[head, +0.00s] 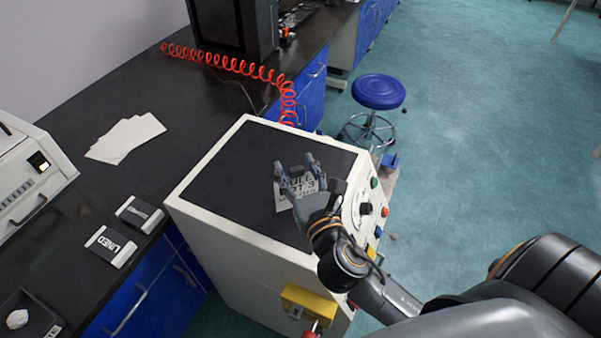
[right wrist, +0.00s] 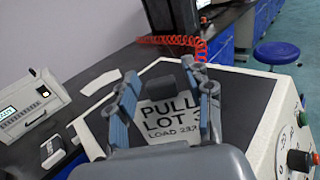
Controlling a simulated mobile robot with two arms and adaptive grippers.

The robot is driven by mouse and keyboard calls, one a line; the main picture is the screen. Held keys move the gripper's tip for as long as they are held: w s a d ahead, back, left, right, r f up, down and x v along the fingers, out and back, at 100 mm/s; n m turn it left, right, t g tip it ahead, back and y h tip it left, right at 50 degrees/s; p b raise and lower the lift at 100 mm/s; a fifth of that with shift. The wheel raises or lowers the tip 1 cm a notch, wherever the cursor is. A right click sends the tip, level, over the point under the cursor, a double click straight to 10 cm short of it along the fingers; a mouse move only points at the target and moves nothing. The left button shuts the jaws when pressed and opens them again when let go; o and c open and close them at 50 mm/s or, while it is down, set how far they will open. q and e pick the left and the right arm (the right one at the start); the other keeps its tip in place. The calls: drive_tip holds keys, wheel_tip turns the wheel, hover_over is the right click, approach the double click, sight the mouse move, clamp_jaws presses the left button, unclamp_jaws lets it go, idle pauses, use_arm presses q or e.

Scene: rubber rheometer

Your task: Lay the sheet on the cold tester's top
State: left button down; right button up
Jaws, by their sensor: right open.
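The cold tester is a cream cabinet whose black top (head: 232,165) fills the middle of the head view. A white sheet (head: 284,203) printed "PULL LOT 3" is at the right part of this top, partly covered by my right gripper (head: 297,164). In the right wrist view the sheet (right wrist: 172,122) shows between the fingers and appears to lie flat on the black surface. Its near edge is hidden by the gripper body. My right gripper is open, its fingers apart just above the sheet. My left gripper is in neither view.
Knobs and buttons (head: 365,208) line the tester's right side, close to my right arm. A yellow block (head: 308,302) juts from its front. A dark bench (head: 130,180) at left bears white papers (head: 126,138), a "LINED" box (head: 110,246) and a coiled red hose (head: 235,67). A blue stool (head: 379,92) stands behind.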

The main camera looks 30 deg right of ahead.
drive_tip(key=s+a+b, duration=0.1)
drive_tip(key=s, duration=1.1)
drive_tip(key=shift+a+r, duration=0.2)
drive_tip(key=shift+a, duration=0.05)
